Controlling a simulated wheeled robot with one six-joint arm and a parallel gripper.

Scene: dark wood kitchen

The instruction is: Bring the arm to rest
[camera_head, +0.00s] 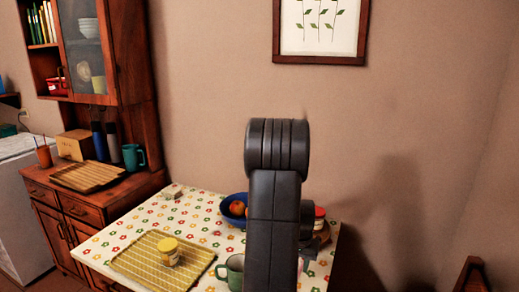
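My dark grey arm (274,220) rises from the bottom edge in the middle of the head view. Its rounded joint is at the top, in front of the bare wall. A dark part of my arm's far end shows just right of the upright link, low over the table. The link hides most of that end, and my gripper's fingers cannot be made out. Whether it is open or shut, or holds anything, does not show.
A table with a flowered cloth (118,236) stands behind my arm. It bears a striped mat (140,262), a yellow jar (168,251), a green mug (232,270), a blue bowl (228,212) and a red-lidded jar (320,217). A wooden cabinet (132,60) stands left.

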